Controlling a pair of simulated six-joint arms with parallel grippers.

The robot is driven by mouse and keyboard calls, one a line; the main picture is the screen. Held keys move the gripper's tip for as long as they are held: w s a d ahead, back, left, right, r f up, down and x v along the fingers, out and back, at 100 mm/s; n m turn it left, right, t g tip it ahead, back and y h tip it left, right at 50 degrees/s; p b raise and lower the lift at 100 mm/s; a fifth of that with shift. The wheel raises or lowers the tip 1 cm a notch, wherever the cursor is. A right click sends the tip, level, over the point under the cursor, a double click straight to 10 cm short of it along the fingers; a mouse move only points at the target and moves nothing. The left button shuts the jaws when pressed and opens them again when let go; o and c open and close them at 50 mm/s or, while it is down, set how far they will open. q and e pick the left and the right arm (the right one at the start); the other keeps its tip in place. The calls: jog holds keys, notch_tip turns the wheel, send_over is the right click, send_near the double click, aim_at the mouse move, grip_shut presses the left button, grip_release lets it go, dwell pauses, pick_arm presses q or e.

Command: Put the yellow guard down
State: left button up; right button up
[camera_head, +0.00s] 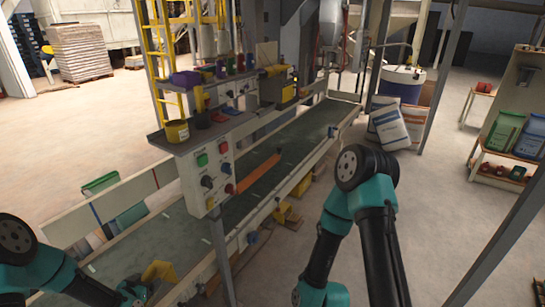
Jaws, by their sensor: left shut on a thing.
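The yellow guard (158,271) is an angled yellow piece at the lower left, over the near end of the green conveyor belt (180,238). My left gripper (143,285) is shut on it, at its near side. The gripper's fingertips are small and partly hidden, and I cannot tell whether the guard touches the belt. My right arm rises at the lower middle, to the right of the conveyor; its gripper is out of the picture.
A control box (207,175) with coloured buttons stands beside the belt, under a shelf (215,112) of small containers. An orange bar (259,173) lies along the belt. White sacks (389,125) stand at the far end. A side bench (500,170) is at right. Open floor lies between.

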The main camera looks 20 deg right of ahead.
pick_arm(q)
jog(key=w+a, duration=0.3)
jog(key=w, duration=0.4)
jog(key=w+a+f, duration=0.1)
jog(key=w+a, duration=0.1)
jog(key=w, duration=0.5)
jog(key=shift+a+f, duration=0.2)
jog(key=shift+a, duration=0.2)
jog(key=shift+w, duration=0.1)
jog(key=shift+w+a+f, duration=0.1)
jog(key=shift+w+f, duration=0.05)
jog(key=shift+f, duration=0.75)
jog(key=shift+w+a+f, duration=0.1)
jog(key=shift+w+f, duration=0.05)
jog(key=shift+f, duration=0.85)
jog(key=o, duration=1.3)
